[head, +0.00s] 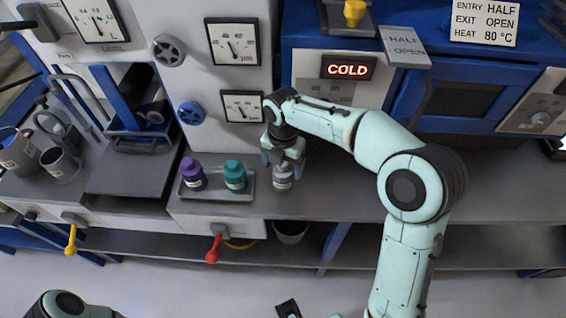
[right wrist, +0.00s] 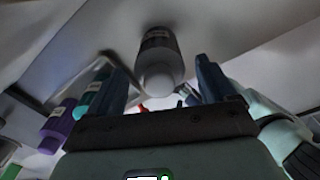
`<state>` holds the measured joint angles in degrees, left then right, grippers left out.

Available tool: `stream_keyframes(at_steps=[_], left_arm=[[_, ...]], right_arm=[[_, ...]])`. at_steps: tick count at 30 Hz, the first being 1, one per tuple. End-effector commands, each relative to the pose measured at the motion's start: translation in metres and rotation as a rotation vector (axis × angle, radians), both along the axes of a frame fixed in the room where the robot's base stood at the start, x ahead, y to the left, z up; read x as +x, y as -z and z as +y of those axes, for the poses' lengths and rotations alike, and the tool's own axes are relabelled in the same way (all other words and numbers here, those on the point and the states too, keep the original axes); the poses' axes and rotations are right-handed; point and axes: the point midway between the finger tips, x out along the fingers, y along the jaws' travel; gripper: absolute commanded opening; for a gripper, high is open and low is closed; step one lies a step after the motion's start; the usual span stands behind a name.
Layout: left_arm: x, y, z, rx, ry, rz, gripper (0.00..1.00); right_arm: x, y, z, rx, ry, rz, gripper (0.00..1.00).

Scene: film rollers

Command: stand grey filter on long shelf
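The grey filter (head: 282,182), a small bottle with a pale label, stands upright on the long grey shelf (head: 345,195), just right of the small tray. My right gripper (head: 284,160) is directly above it, pointing down. In the right wrist view the filter (right wrist: 160,65) lies between the two blue fingers, with a visible gap on each side, so the right gripper (right wrist: 160,85) is open around its top.
The tray (head: 218,195) holds a purple bottle (head: 192,174) and a teal bottle (head: 234,175), close to the left of my gripper. A lit COLD sign (head: 347,68) is on the machine behind. Grey mugs (head: 60,163) stand far left. The shelf right of my arm is clear.

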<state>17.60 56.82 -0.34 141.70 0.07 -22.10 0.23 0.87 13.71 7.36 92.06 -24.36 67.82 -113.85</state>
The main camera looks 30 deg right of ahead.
Motion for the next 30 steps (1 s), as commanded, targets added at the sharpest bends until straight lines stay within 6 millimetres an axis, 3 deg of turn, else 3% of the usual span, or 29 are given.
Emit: stream_keyframes(at_steps=[6,10,21,30], left_arm=[[0.0,-0.001,0.0,0.0,0.0,0.0,0.43],[0.001,-0.003,0.0,0.0,0.0,-0.001,0.43],[0.007,-0.02,0.0,0.0,0.0,-0.009,0.43],[0.011,-0.027,0.0,0.0,0.0,-0.012,0.43]], right_arm=[[0.0,-0.001,0.0,0.0,0.0,0.0,0.84],[0.0,-0.013,0.0,0.0,0.0,-0.002,0.84],[0.001,-0.09,0.0,0.0,0.0,-0.005,0.84],[0.0,-0.123,0.0,0.0,0.0,-0.001,0.84]])
